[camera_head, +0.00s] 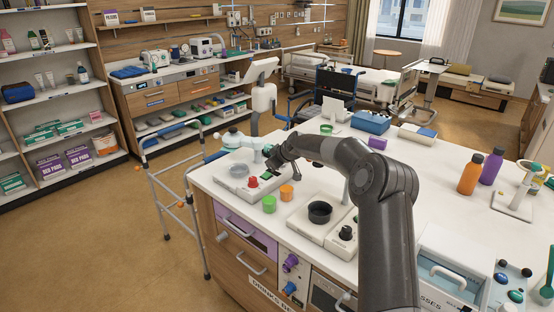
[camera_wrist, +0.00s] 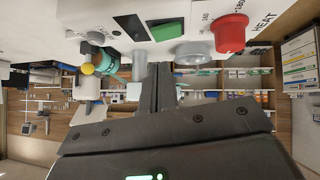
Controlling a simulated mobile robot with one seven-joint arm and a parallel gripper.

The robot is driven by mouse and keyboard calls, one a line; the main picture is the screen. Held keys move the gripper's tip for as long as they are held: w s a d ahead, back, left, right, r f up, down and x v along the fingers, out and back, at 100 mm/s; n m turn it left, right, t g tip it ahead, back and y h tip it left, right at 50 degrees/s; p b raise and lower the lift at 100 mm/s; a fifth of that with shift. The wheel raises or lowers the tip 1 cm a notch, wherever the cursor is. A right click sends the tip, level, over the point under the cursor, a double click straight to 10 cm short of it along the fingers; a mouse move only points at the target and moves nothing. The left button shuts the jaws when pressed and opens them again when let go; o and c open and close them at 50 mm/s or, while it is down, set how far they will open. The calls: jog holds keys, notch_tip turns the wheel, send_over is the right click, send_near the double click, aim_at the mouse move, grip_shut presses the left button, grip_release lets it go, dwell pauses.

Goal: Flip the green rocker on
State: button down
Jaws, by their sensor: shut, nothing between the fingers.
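The green rocker (camera_head: 267,175) sits on the sloped front of a white appliance (camera_head: 238,186), beside a red knob (camera_head: 252,182). In the wrist view the green rocker (camera_wrist: 166,31) lies between a dark rocker or window (camera_wrist: 130,26) and the red knob (camera_wrist: 232,33) near the word HEAT. My gripper (camera_head: 271,164) is just behind and above the green rocker in the head view. In the wrist view its fingers (camera_wrist: 160,68) are closed together, empty, with their tips just below the rocker in the picture. Whether they touch it, I cannot tell.
A green cup (camera_head: 269,204) and an orange cup (camera_head: 286,193) stand in front of the appliance. A hotplate unit with a dark pan (camera_head: 320,212) is to the right. Orange (camera_head: 470,173) and purple (camera_head: 491,166) bottles stand further right. The counter's middle right is clear.

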aim_at(266, 174)
jog(key=shift+w+d+f, duration=0.1)
jog(key=shift+d+f, duration=0.1)
jog(key=shift+f, duration=0.6)
jog(key=shift+w+d+f, duration=0.1)
jog(key=shift+d+f, duration=0.1)
jog(key=shift+f, duration=0.55)
jog(key=shift+w+d+f+g, duration=0.15)
jog(key=shift+f+g, duration=0.15)
jog(key=shift+f, duration=0.1)
jog(key=shift+r, duration=0.1)
jog(key=shift+s+a+r, duration=0.2)
jog(key=shift+s+a, duration=0.45)
